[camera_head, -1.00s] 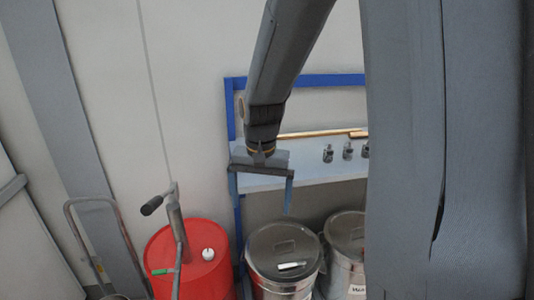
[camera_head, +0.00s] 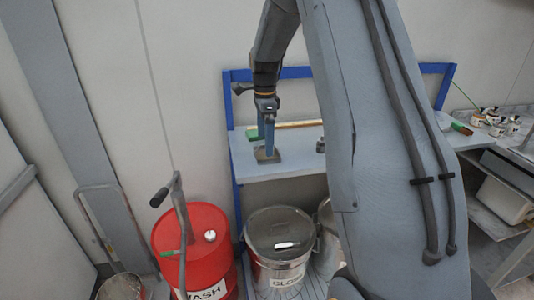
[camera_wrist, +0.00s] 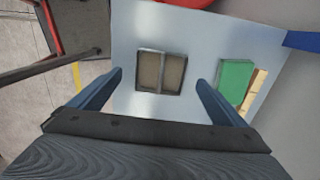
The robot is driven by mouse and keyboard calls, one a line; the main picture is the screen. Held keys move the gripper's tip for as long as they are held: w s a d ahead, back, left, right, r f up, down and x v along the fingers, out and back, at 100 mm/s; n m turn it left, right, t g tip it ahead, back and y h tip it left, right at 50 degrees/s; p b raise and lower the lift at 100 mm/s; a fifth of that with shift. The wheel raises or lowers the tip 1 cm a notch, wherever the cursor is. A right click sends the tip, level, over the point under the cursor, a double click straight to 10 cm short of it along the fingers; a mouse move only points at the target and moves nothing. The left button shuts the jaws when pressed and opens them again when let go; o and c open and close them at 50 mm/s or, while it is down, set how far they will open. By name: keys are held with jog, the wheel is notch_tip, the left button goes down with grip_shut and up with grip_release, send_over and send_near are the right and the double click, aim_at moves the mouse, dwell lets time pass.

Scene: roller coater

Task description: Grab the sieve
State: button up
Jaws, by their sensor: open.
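The sieve appears to be the small square frame with two brownish mesh panels (camera_wrist: 161,72) in the wrist view. It lies on the light grey shelf, and in the head view (camera_head: 267,155) it sits near the shelf's left end. My gripper (camera_wrist: 159,80) is open and empty, with its blue fingers to the left and right of the frame in the picture. In the head view my gripper (camera_head: 268,145) points down at the frame, seen edge-on. I cannot tell how far the fingertips are above it.
A green-headed brush (camera_wrist: 236,80) with a long wooden handle (camera_head: 300,124) lies beside the frame on the blue-framed shelf (camera_head: 300,160). Below stand a red drum (camera_head: 205,250) and metal bins (camera_head: 280,240). A hand truck (camera_head: 100,225) stands left; a cluttered bench (camera_head: 490,130) is right.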

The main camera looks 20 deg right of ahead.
jog(key=shift+d+f+p, duration=0.1)
jog(key=shift+f+p, duration=1.1)
jog(key=shift+f, duration=1.05)
jog(key=c, duration=1.2)
jog(key=shift+o, duration=0.2)
